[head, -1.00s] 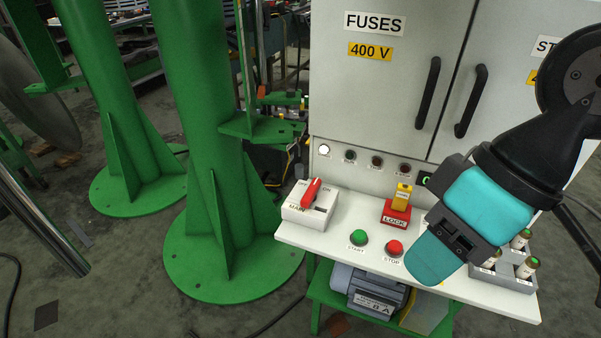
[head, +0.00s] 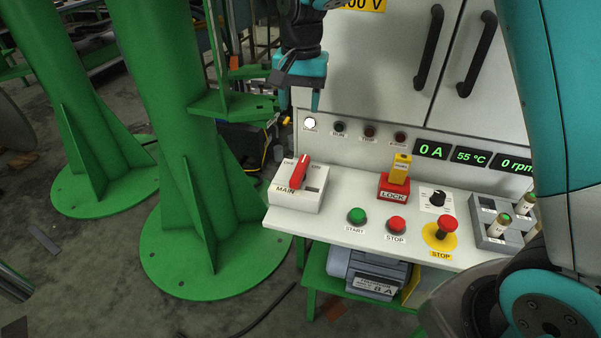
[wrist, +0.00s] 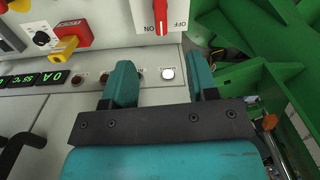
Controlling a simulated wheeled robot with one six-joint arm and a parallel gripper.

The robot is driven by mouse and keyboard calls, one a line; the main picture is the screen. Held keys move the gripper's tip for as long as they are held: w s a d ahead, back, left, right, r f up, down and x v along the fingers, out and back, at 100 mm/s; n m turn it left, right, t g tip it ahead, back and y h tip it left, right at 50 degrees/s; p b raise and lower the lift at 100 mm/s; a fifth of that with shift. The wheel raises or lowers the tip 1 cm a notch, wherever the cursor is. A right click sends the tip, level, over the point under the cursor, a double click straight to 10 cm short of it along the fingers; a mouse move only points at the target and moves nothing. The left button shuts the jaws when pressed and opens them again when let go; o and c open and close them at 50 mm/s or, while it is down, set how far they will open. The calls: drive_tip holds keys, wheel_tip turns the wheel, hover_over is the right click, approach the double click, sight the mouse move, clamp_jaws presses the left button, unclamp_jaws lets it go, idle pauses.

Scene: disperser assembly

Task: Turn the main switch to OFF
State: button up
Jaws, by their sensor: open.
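The main switch (head: 312,197) is a white box with a red handle (head: 299,172) on the left end of the white panel shelf. The handle's far end lies between the OFF and ON labels; I cannot tell exactly which it marks. In the wrist view the red handle (wrist: 161,14) shows at the top edge, cut off, with ON to its left and OFF to its right. My gripper (head: 299,101) is open and empty, pointing down, higher in the head view than the switch and apart from it. Its fingers (wrist: 163,80) show below the switch in the wrist view.
A yellow and red LOCK device (head: 394,187), a green START button (head: 356,215), a red STOP button (head: 396,224), a knob (head: 437,198) and an emergency stop (head: 445,229) sit to the right. A green column (head: 190,130) stands left of the shelf.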

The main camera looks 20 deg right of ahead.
sight(300, 166)
drive_tip(key=shift+m, duration=0.7)
drive_tip(key=f, duration=0.6)
drive_tip(key=w+f, duration=0.1)
drive_tip(key=f, duration=0.6)
drive_tip(key=w+d+f, duration=0.1)
drive_tip(key=f, duration=0.5)
drive_tip(key=shift+f, duration=0.15)
drive_tip(key=c, duration=0.9)
drive_tip(key=shift+a, duration=0.1)
